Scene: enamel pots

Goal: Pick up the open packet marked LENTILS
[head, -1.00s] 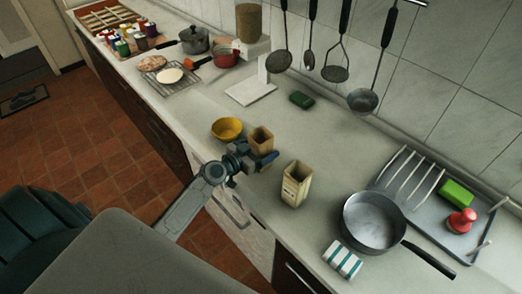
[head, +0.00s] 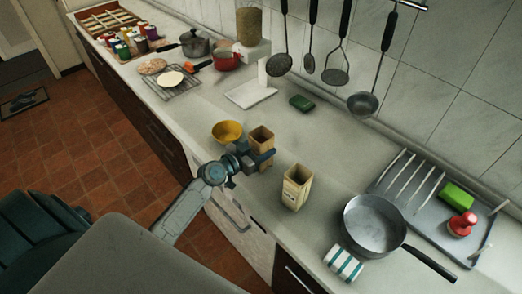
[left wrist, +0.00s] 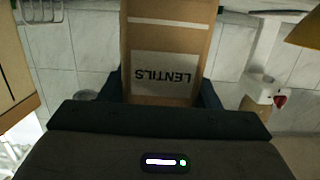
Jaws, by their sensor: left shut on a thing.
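The open packet marked LENTILS (left wrist: 167,50) is a brown box-shaped packet with a pale label, which reads upside down in the left wrist view. In the head view the packet (head: 262,134) stands upright beside the yellow bowl, its open top showing. My left gripper (head: 258,160) is shut on it, one finger on each side. Whether its base is clear of the worktop is hard to tell. A second open packet (head: 296,188) stands to the right, its marking too small to read. My right gripper is not in view.
The yellow bowl (head: 227,132) is close on the left of the held packet. A grey pan (head: 374,224), striped cloth (head: 343,263) and tray (head: 392,187) are to the right. The worktop (head: 335,140) between is clear.

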